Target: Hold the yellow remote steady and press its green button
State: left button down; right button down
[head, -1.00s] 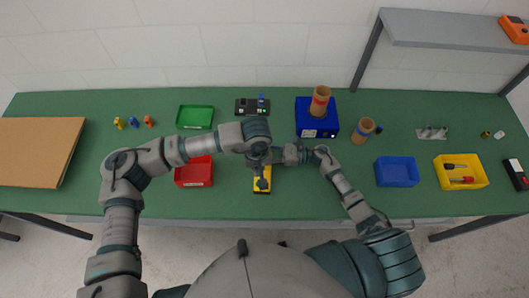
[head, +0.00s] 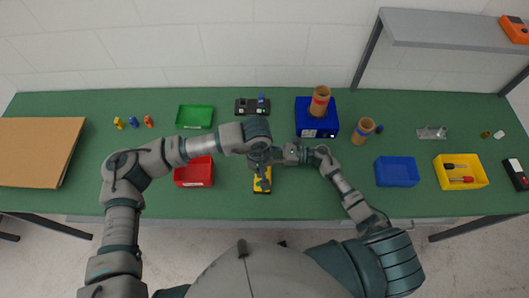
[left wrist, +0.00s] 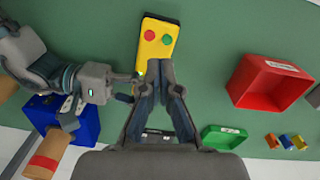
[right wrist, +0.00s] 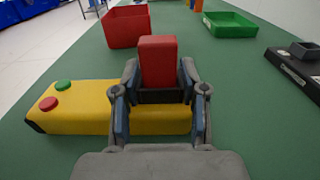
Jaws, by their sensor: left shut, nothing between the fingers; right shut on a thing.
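The yellow remote (head: 262,184) lies on the green table in front of me. Its green button (right wrist: 63,86) and red button (right wrist: 47,103) are side by side near one end and uncovered. They also show in the left wrist view, green (left wrist: 167,40) and red (left wrist: 149,35). My left gripper (left wrist: 155,68) is shut and empty, above the remote and apart from the buttons. My right gripper (right wrist: 160,95) is shut on a red block (right wrist: 158,62) at the remote's other part. I cannot tell whether the block is fixed to the remote.
A red bin (head: 194,172) stands left of the remote, with a green tray (head: 195,117) behind it. A blue box (head: 316,117) with a brown cylinder is behind my right gripper. A blue bin (head: 397,171) and yellow bin (head: 461,172) are at the right.

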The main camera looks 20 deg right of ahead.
pick_arm(q)
jog(key=s+d+r+n+g+h, duration=0.3)
jog(key=s+d+n+g+h, duration=0.15)
jog(key=s+d, duration=0.55)
jog(key=s+d+r+n+g+h, duration=0.4)
jog(key=s+d+r+n+h, duration=0.25)
jog(key=r, duration=0.35)
notch_tip(320, 180, up, 13)
jog(key=n+g+h, duration=0.1)
jog(key=n+h, duration=0.7)
jog(key=n, duration=0.3)
jog(key=w+a+r+n+t+h, duration=0.2)
jog(key=w+r+n+t+h, duration=0.5)
jog(key=n, duration=0.7)
jog(key=w+a+f+m+t+y, duration=0.45)
jog(key=w+m+t+y, duration=0.5)
jog(key=m, duration=0.75)
jog(key=w+a+f+m+t+y, duration=0.45)
jog(key=w+m+t+y, duration=0.2)
jog(key=m+t, duration=0.75)
jog(key=n+g+y, duration=0.4)
jog(key=n+g, duration=1)
jog(key=n, duration=0.1)
send_over(258, 185)
notch_tip(258, 185, down, 23)
jog(key=shift+f, duration=4.4)
